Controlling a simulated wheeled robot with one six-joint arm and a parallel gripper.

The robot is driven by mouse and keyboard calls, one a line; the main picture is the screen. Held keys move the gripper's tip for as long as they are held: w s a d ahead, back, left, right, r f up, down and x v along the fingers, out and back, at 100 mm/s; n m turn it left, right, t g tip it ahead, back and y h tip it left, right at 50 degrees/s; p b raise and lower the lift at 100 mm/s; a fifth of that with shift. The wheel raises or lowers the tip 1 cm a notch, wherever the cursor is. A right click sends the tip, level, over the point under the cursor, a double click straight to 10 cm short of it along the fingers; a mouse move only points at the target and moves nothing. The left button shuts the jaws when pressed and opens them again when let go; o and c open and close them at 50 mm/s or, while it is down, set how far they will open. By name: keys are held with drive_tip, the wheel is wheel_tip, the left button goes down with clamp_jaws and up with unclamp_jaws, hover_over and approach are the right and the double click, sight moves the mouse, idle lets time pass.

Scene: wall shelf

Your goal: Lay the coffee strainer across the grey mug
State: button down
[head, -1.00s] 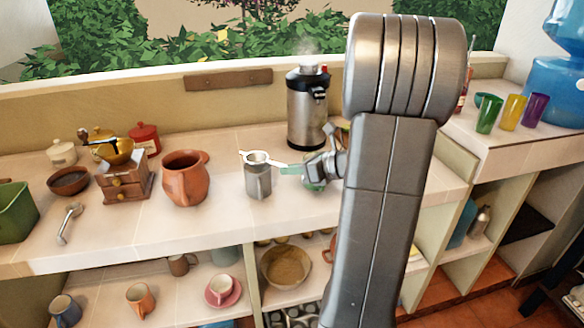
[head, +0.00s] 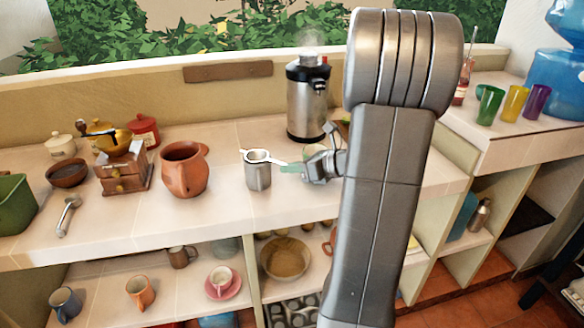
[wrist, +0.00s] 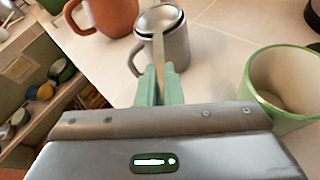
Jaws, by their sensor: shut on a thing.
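The grey mug (head: 258,177) stands upright on the counter, right of the clay jug. The coffee strainer (head: 257,156) is at the mug's mouth, its round rim over the opening and a small tab sticking out to the left. In the wrist view the strainer (wrist: 158,20) covers most of the grey mug's (wrist: 176,48) top, its handle running back between my fingers. I cannot tell whether the strainer rests on the rim or hovers just above it. My gripper (head: 289,168) is right of the mug, shut on the strainer's handle; its green fingers (wrist: 157,84) show in the wrist view.
A green-rimmed cup (wrist: 284,86) stands close to the right of my gripper. A steaming metal urn (head: 307,103) is behind. The clay jug (head: 184,172) is left of the mug. The counter's front edge (head: 200,222) lies close in front, with shelves below.

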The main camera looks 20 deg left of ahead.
drive_tip(key=shift+f, duration=0.1)
idle(0.3)
drive_tip(key=c, duration=1.5)
unclamp_jaws()
drive_tip(key=shift+d, duration=0.1)
drive_tip(key=v, duration=1.3)
drive_tip(key=shift+d, duration=0.35)
drive_tip(key=shift+s+a, duration=0.1)
drive_tip(key=shift+s, duration=0.05)
drive_tip(key=x, duration=1.3)
drive_tip(key=shift+w+a, duration=0.2)
drive_tip(key=shift+a, duration=0.15)
